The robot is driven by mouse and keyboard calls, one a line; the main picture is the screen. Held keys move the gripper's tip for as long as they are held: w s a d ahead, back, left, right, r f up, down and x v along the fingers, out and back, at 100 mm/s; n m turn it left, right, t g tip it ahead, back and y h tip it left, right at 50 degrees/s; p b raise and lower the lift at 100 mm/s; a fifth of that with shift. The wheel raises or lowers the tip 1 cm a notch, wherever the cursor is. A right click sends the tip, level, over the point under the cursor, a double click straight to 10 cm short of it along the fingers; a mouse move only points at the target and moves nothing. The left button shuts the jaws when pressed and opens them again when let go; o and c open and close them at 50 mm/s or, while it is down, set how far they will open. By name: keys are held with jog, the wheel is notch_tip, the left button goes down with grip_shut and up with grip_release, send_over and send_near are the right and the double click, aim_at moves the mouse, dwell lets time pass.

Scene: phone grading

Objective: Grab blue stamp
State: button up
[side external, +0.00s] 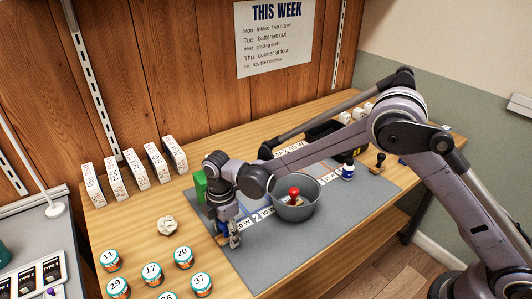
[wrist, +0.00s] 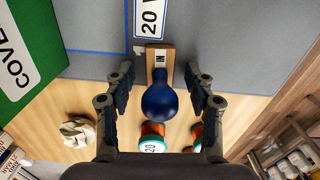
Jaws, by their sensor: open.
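The blue stamp (wrist: 160,100) has a round blue knob on a light wooden base and sits on the grey mat (wrist: 230,50), seen from above in the wrist view. My gripper (wrist: 160,78) is open, with one finger on each side of the stamp and visible gaps between fingers and knob. In the side external view my gripper (side external: 229,236) is low over the mat's near left corner, and the stamp (side external: 220,229) is partly hidden by it.
A grey bowl (side external: 295,208) holding a red-knobbed stamp (side external: 294,192) stands to the right. A green box (side external: 199,186) is behind my gripper. Crumpled paper (side external: 168,226) and several numbered tins (side external: 152,273) lie left. The mat's front is clear.

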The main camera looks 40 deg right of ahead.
grip_shut()
dwell(0.3)
